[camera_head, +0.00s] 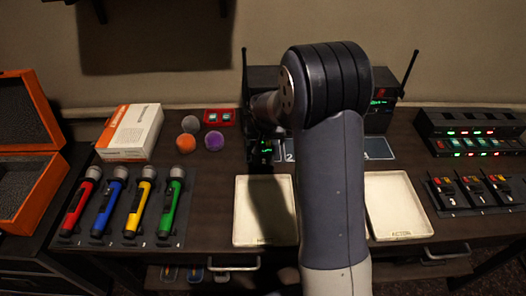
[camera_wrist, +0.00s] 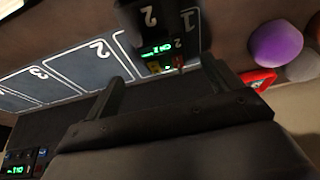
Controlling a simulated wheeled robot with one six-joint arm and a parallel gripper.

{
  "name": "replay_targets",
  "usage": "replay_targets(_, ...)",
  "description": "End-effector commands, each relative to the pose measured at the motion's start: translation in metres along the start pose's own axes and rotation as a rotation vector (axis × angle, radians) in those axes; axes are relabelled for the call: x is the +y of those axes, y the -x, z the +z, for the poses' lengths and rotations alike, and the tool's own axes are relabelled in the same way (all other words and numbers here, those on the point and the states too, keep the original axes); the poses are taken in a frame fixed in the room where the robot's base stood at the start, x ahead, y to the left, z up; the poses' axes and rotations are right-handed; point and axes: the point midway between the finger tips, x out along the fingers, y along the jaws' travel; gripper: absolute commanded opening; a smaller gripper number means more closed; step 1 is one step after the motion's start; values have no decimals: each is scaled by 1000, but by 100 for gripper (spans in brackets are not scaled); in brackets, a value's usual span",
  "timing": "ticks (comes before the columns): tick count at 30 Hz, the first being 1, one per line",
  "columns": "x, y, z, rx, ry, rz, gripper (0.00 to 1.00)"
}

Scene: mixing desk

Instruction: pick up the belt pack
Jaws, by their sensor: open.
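A black belt pack (camera_wrist: 152,38) with a green lit display and a white 2 on it shows at the top middle of the wrist view. It is over the numbered mat (camera_wrist: 52,78), near the slots marked 1 and 2. In the head view the belt pack (camera_head: 262,151) shows just left of my arm. My gripper (camera_wrist: 163,68) is open, with one finger on each side of the pack's near end in the wrist view. I cannot tell whether the fingers touch it. In the head view my arm hides most of the gripper.
Two pale trays (camera_head: 248,222) (camera_head: 395,207) lie in front. Purple (camera_head: 214,140), orange (camera_head: 187,144) and grey foam balls and a red case (camera_head: 219,117) are left of the pack. Several coloured microphones (camera_head: 128,205) lie at left. Antennas (camera_head: 408,72) stand behind.

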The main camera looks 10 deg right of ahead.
Motion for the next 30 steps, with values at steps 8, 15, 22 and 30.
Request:
replay_targets(8,-3,-22,5,-3,0,0,85)
replay_targets(15,-5,-50,7,-1,0,0,85)
replay_targets(22,-5,-55,7,1,-1,-1,85)
replay_targets(30,-5,-55,7,1,0,-1,72)
